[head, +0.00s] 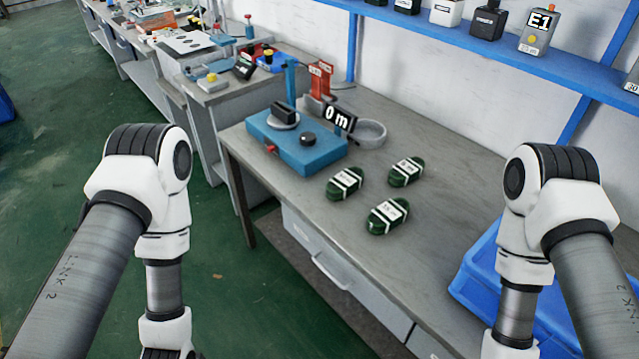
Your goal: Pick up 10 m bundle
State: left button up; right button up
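Three dark green cable bundles with white paper labels lie on the grey table. One (344,190) is nearest the blue measuring device, one (405,179) is farther back to the right, and one (387,224) is nearest the front. The label writing is too small to read, so I cannot tell which is the 10 m bundle. My left and right arms show at the two sides of the view, but their grippers are below the picture. No gripper is seen touching a bundle.
A blue measuring device (296,146) with a "0 m" display (339,117) and a round grey dish (368,134) stand behind the bundles. A blue crate (469,262) is at the right. A blue shelf (480,45) runs above. The table between bundles and crate is clear.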

aim_at(343, 185)
jog(key=i+j+z, duration=0.2)
jog(key=j+z, duration=0.25)
jog(key=j, duration=0.15)
jog(key=j+z, duration=0.5)
jog(key=j, duration=0.15)
jog(key=j+z, duration=0.45)
jog(key=j, duration=0.2)
